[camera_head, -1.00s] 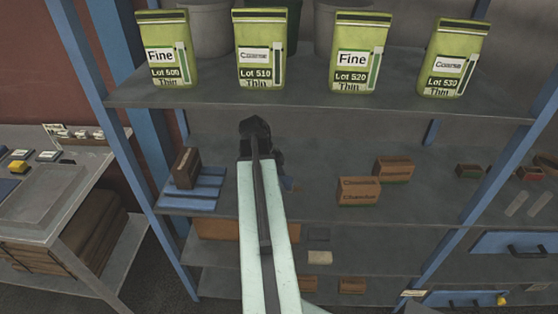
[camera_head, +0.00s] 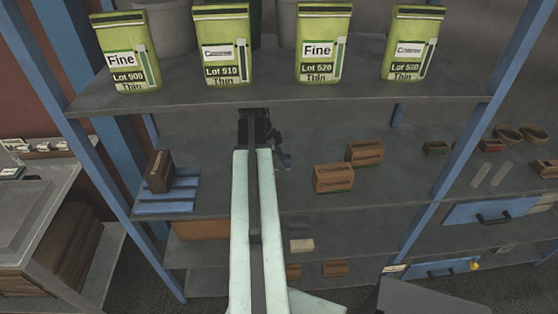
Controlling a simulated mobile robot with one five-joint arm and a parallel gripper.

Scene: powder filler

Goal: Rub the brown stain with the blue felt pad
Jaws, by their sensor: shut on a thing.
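My gripper (camera_head: 278,150) is over the middle shelf, at the far end of my pale arm. Its jaws are mostly hidden behind the dark wrist. A small blue-grey piece, which looks like the blue felt pad (camera_head: 287,161), shows at the jaws, close to the shelf surface. I cannot tell whether it touches the shelf. I cannot make out the brown stain; my arm and gripper hide part of the shelf.
Brown labelled blocks (camera_head: 333,178) stand right of my gripper on the middle shelf (camera_head: 400,175). Another brown block (camera_head: 160,171) stands by blue slats (camera_head: 170,197) at left. The upper shelf (camera_head: 270,87) carries several green bags. A blue post (camera_head: 484,110) bounds the right.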

